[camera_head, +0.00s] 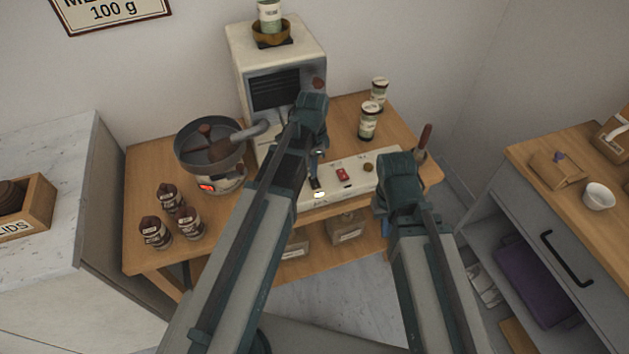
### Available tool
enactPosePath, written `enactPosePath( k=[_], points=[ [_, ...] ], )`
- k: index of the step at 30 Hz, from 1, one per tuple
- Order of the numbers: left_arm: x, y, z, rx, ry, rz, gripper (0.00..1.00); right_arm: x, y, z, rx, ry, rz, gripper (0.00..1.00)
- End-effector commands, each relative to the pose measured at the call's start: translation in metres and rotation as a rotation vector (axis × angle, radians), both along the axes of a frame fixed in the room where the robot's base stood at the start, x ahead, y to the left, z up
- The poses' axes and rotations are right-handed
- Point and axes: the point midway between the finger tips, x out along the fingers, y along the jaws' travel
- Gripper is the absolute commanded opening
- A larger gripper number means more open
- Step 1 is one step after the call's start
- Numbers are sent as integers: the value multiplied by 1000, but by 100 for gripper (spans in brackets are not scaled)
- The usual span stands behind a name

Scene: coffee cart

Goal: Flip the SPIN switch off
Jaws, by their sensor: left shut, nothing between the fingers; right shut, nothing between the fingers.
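A white control panel (335,187) lies on the wooden table. It carries a dark switch (315,184), a red switch (343,175) and a brown knob (368,167). A small white light (320,195) glows at its front edge below the dark switch. No label is readable, so I cannot tell which one is SPIN. My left gripper (317,167) is shut and empty, pointing down just above the dark switch; I cannot tell whether it touches. My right gripper (383,205) is shut and empty at the panel's right end, its fingertips mostly hidden by its own wrist.
A dark pan (210,147) sits on a base with a red display (207,187) at the left. Several brown bottles (155,232) stand in front. A white machine (262,50) stands behind. Two labelled cups (368,120) stand behind the panel. A lever with a reddish handle (424,138) rises at right.

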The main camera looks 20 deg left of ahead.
Motion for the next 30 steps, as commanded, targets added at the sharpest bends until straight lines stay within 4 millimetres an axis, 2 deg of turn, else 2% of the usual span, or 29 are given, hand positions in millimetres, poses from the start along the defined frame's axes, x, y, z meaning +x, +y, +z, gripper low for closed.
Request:
enactPosePath(
  k=[30],
  points=[
    [0,0,-9,0,0,0,0,0,0,-9,0,0,0,0]
  ],
)
